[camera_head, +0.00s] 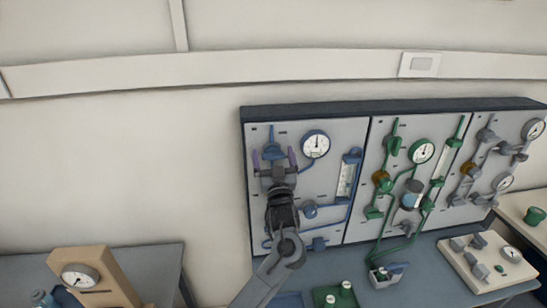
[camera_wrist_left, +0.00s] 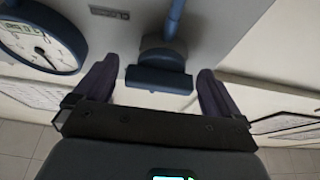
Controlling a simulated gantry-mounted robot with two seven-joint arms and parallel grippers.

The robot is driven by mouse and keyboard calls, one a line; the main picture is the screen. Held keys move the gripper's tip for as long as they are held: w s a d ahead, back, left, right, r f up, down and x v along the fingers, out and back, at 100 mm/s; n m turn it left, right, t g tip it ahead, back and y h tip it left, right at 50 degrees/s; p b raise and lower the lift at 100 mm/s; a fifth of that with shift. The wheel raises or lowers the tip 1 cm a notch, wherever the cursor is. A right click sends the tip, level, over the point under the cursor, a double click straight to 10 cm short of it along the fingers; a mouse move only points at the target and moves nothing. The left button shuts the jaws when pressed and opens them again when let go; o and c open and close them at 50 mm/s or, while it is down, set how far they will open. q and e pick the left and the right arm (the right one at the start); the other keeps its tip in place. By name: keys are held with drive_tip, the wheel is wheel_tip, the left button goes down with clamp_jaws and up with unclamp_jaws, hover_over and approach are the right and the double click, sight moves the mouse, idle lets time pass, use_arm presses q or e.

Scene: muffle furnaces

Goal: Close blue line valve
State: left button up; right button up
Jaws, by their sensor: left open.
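The blue line runs on the left panel (camera_head: 335,205). Its blue valve (camera_head: 273,150) sits at the panel's upper left, with a thin pipe rising above it. In the left wrist view the valve's dark blue bar-shaped handle (camera_wrist_left: 158,79) lies crosswise to the pipe. My left gripper (camera_head: 274,158) is at this valve; its two purple fingers stand apart on either side of it. In the wrist view the open left gripper (camera_wrist_left: 153,88) has the handle between its fingers, with gaps on both sides. My right gripper is in neither view.
A round gauge (camera_head: 315,144) is right of the valve and shows close beside one finger in the wrist view (camera_wrist_left: 42,40). A blue flowmeter (camera_head: 347,178) and lower blue valve (camera_head: 310,210) are on the same panel. Green-line and grey-line panels stand right. A bench (camera_head: 420,285) runs below.

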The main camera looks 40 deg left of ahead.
use_arm(q)
drive_tip(key=v, duration=1)
drive_tip(key=shift+s+d+b, duration=0.2)
drive_tip(key=shift+d+b, duration=0.05)
drive_tip(key=shift+b, duration=0.2)
drive_tip(key=shift+f, duration=0.1)
